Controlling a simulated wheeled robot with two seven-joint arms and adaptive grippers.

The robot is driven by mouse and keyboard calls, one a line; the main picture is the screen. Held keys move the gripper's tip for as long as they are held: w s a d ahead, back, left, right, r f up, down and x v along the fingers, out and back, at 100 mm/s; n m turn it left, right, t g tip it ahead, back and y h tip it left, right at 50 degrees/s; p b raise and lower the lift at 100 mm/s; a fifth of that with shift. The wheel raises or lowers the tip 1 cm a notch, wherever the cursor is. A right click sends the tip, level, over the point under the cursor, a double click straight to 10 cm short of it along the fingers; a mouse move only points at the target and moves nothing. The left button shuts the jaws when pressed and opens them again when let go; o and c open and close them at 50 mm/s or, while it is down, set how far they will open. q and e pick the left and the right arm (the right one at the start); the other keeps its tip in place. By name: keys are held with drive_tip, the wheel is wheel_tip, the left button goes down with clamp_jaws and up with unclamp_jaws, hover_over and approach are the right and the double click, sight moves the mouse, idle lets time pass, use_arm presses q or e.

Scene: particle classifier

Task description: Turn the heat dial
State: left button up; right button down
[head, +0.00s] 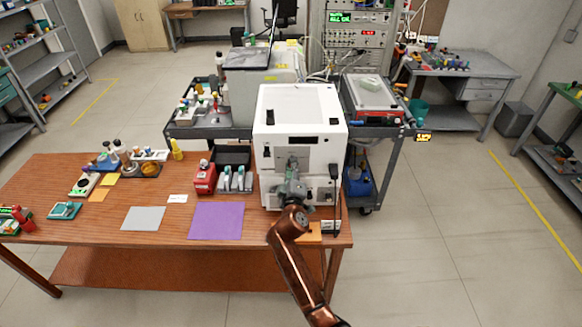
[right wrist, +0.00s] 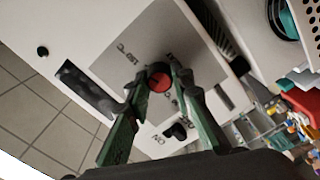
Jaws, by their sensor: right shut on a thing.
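The heat dial (right wrist: 160,80) is a round knob with a red face and a dark rim, on a grey panel of the white machine (head: 300,106). In the right wrist view it sits between the two fingertips of my right gripper (right wrist: 161,83), which is shut on it. In the head view my right gripper (head: 292,172) reaches the front of the machine and hides the dial. Printed letters show around the dial on the panel (right wrist: 125,45), too small to read surely. My left gripper is not in view.
The machine stands at the right end of a wooden table (head: 130,216). A red box (head: 203,179) and a purple mat (head: 216,221) lie to its left. A grey cart (head: 385,150) stands behind it. Open floor lies to the right.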

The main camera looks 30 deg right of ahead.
drive_tip(key=c, duration=1.7)
unclamp_jaws()
drive_tip(key=v, duration=1.2)
drive_tip(key=shift+f, duration=0.15)
